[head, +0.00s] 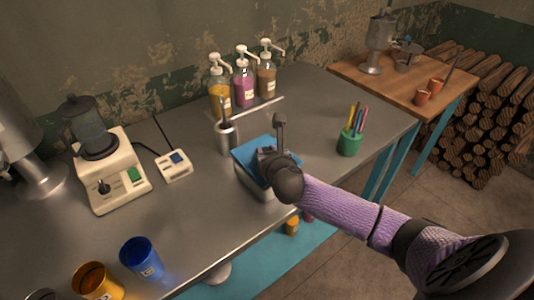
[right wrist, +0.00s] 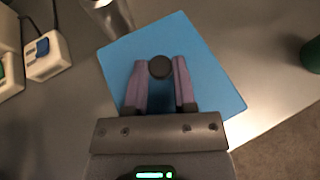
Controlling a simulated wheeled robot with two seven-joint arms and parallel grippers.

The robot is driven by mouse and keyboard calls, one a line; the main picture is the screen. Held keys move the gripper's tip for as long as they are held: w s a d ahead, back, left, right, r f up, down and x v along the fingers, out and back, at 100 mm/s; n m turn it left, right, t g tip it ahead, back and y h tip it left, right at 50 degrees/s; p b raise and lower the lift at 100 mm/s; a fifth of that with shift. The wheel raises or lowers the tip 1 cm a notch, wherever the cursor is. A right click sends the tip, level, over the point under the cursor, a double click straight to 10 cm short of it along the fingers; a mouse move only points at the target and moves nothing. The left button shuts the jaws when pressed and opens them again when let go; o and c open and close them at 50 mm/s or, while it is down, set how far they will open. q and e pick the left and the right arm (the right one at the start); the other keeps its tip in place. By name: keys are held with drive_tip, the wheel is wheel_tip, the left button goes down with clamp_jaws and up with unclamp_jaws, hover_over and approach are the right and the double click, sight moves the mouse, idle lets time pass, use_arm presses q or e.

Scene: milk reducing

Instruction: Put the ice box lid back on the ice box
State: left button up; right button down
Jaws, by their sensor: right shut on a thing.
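The blue square ice box lid (head: 249,148) is over the light grey ice box (head: 252,186) near the front edge of the metal counter. The lid lines up roughly with the box; I cannot tell whether it rests fully on the rim. My right gripper (head: 268,158) is above the lid and hides part of it and of the box. In the right wrist view, the gripper's two fingers (right wrist: 160,82) are shut on the lid's round dark knob (right wrist: 160,67), with the blue lid (right wrist: 213,88) spread beneath them. My left gripper is not in view.
A metal cup (head: 227,137) stands close behind the lid. Pump bottles (head: 244,84) stand at the back. Blue (head: 142,258) and orange (head: 97,283) cups stand front left.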

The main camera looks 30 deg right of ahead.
drive_tip(key=shift+f, duration=0.6)
drive_tip(key=shift+c, duration=2.2)
unclamp_jaws()
drive_tip(key=shift+r, duration=0.1)
drive_tip(key=s+r+p, duration=0.1)
drive_tip(key=s+a+r+p, duration=0.1)
drive_tip(key=s+r, duration=0.1)
drive_tip(key=shift+s, duration=0.1)
drive_tip(key=p+v, duration=0.2)
drive_tip(key=v, duration=0.6)
drive_tip(key=shift+f, duration=0.2)
drive_tip(key=shift+s+a, duration=0.1)
drive_tip(key=shift+s, duration=0.05)
